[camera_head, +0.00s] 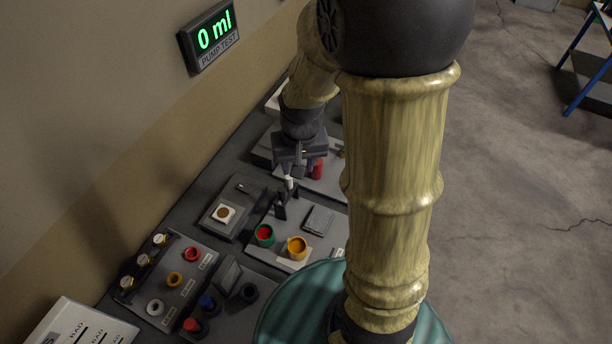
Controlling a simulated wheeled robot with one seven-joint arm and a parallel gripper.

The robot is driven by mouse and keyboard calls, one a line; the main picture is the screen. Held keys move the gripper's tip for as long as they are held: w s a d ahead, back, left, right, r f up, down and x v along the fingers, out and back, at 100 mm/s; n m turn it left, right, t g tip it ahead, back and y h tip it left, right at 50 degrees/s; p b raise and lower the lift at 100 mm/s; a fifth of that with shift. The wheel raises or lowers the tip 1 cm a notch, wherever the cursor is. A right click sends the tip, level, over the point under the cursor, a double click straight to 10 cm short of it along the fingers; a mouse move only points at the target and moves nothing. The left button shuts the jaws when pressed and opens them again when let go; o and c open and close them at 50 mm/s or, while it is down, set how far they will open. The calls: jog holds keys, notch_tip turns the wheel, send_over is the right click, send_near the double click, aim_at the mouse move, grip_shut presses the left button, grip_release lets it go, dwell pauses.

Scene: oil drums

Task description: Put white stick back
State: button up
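My gripper (286,193) points down over the middle of the grey bench, above the panel with the green and orange cups. A short white piece, which looks like the white stick (289,183), shows upright at the fingers. Most of it is hidden or very small, and I cannot tell whether the fingers are closed on it. The green cup (264,235) has red inside. The orange cup (297,248) stands to its right on a pale base. A small tray with a white square and a brown disc (223,213) lies left of the gripper.
A red cylinder (317,169) stands just right of my gripper. A wall display (212,38) reads "0 ml". A teal drum (290,308) stands in front. My arm hides the bench's right side.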

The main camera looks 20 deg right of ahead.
jog(key=s+r+n+t, duration=0.1)
jog(key=s+n, duration=0.1)
jog(key=s, duration=0.4)
jog(key=shift+r, duration=0.35)
